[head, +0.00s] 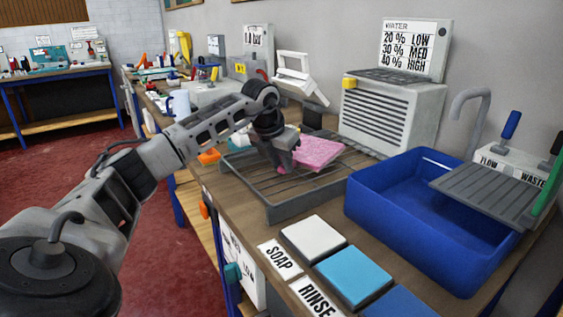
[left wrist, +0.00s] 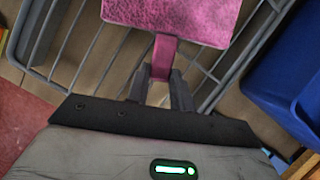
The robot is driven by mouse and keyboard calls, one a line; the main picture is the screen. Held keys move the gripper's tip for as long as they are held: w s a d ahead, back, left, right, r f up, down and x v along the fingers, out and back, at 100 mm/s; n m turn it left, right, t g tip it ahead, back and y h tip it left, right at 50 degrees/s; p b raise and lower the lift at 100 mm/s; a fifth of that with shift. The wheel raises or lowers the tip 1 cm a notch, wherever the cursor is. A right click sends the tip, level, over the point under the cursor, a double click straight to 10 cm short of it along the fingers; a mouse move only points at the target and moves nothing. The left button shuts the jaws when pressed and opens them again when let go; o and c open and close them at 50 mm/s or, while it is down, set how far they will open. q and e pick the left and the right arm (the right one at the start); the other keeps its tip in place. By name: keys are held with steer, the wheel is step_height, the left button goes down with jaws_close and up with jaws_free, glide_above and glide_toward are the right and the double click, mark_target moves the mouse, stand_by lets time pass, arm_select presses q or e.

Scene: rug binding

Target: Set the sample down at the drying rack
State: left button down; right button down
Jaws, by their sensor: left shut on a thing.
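The sample is a pink, mottled flat piece (head: 318,152) with a narrow pink tab; it also fills the top middle of the left wrist view (left wrist: 175,12). My left gripper (head: 283,168) is shut on the tab, with its fingertips on either side of it in the left wrist view (left wrist: 162,88). The drying rack is a grey tray with wire bars (head: 290,209); its bars show under the sample in the left wrist view (left wrist: 100,50). The sample is over the rack's far right part. I cannot tell whether it touches the bars. My right gripper is not in view.
A blue basin (head: 398,218) stands right of the rack, with a grey slatted board (head: 489,195) across it. A louvred grey unit (head: 388,115) stands behind. White and blue pads (head: 313,238) lie in front, near SOAP and RINSE labels. Cluttered bench items lie further back left.

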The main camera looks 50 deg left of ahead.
arm_select(q)
steer(key=shift+f, duration=0.1)
steer(key=c, duration=1.2)
jaws_free()
steer(key=v, duration=1.2)
steer(key=shift+p, duration=0.35)
